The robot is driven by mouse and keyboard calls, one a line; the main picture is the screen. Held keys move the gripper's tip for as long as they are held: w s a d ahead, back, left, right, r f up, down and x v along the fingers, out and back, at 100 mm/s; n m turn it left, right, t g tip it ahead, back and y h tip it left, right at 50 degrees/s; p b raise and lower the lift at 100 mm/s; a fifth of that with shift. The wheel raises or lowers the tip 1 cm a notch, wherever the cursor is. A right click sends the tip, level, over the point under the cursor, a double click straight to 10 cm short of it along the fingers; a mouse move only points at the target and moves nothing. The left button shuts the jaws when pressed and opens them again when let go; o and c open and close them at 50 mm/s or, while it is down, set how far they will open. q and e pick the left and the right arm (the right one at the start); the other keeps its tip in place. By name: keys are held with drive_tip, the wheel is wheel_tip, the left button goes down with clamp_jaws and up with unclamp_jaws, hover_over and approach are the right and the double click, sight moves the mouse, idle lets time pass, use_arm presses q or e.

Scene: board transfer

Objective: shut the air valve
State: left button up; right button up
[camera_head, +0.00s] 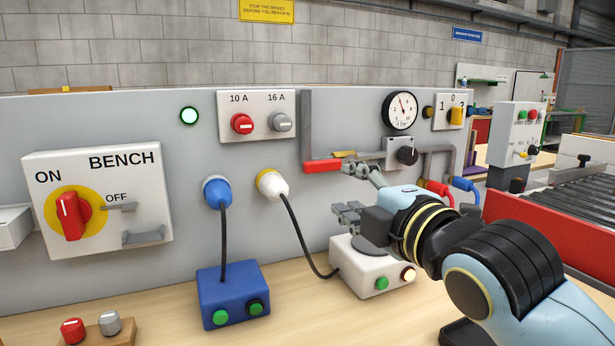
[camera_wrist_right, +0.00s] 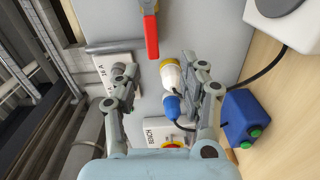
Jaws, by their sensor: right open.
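The red handle also shows at the top of the right wrist view (camera_wrist_right: 151,35). My right gripper (camera_head: 354,192) is open and empty, in front of the panel, below and right of the handle, apart from it. My left gripper is out of view.
A white plug (camera_head: 274,186) and a blue plug (camera_head: 216,192) with black cables sit in the panel. A blue box (camera_head: 233,290) and a white box (camera_head: 365,265) stand on the bench.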

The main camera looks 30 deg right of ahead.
sight(322, 168)
drive_tip(key=w, duration=0.2)
drive_tip(key=w+r, duration=0.1)
drive_tip(key=w, duration=0.1)
drive_tip(key=shift+w+d, duration=0.1)
drive_tip(key=shift+w, duration=0.25)
drive_tip(key=w, duration=0.4)
drive_tip(key=shift+w+d, duration=0.15)
drive_tip(key=shift+w, duration=1)
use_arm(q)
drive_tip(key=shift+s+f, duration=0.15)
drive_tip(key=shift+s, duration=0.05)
use_arm(e)
drive_tip(key=shift+c, duration=0.4)
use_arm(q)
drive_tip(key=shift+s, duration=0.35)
use_arm(e)
drive_tip(key=shift+f, duration=0.1)
clamp_jaws()
